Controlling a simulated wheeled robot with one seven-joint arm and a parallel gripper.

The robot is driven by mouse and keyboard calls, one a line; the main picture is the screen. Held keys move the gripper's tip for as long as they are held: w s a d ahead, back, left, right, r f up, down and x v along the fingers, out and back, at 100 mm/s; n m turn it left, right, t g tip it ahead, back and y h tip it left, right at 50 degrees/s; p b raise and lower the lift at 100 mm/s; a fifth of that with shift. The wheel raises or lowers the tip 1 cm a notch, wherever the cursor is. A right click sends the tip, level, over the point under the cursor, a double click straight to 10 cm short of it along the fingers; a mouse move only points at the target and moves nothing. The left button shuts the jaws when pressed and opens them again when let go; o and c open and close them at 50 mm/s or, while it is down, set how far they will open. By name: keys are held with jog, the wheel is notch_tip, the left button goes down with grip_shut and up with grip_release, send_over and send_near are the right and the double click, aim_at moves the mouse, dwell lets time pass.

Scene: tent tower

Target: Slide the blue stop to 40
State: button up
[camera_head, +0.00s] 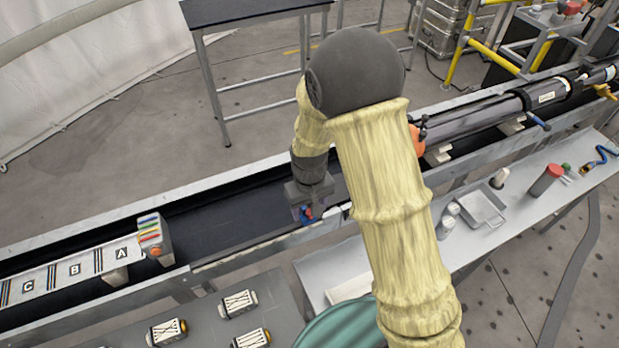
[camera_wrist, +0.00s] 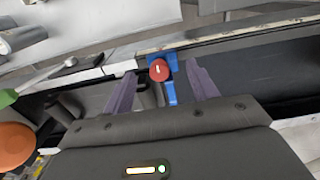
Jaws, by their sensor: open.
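The blue stop (camera_head: 307,214) with a red part sits on the near rail of the long dark trough, in the middle of the head view. In the wrist view the blue stop (camera_wrist: 171,92) stands between my fingers, its red round knob (camera_wrist: 158,70) bearing a white mark. My gripper (camera_wrist: 160,74) is open, with one finger on each side of the stop and a gap visible on both sides. In the head view my gripper (camera_head: 306,200) is pointed down at the rail. No scale numbers, 40 included, can be read in either view.
A panel lettered A, B, C (camera_head: 75,268) lies in the trough at left. A dark tube (camera_head: 480,118) with an orange end (camera_head: 416,140) lies at right. A side table (camera_head: 475,240) holds a tray (camera_head: 482,208) and jars. A bench with several switches (camera_head: 238,303) is in front.

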aim_at(309, 210)
notch_tip(309, 210, up, 15)
jog(key=shift+b, duration=0.45)
dwell(0.3)
jog(key=s+d+f+m+t, duration=0.1)
jog(key=s+d, duration=0.3)
jog(key=d, duration=0.5)
jog(key=s+d+f+m+t, duration=0.1)
jog(key=s+d+m, duration=0.3)
jog(key=d, duration=0.4)
jog(key=shift+s+d+f+t, duration=0.3)
jog(key=shift+s+d, duration=0.05)
jog(key=shift+s, duration=0.4)
jog(key=shift+c, duration=0.2)
dwell(0.9)
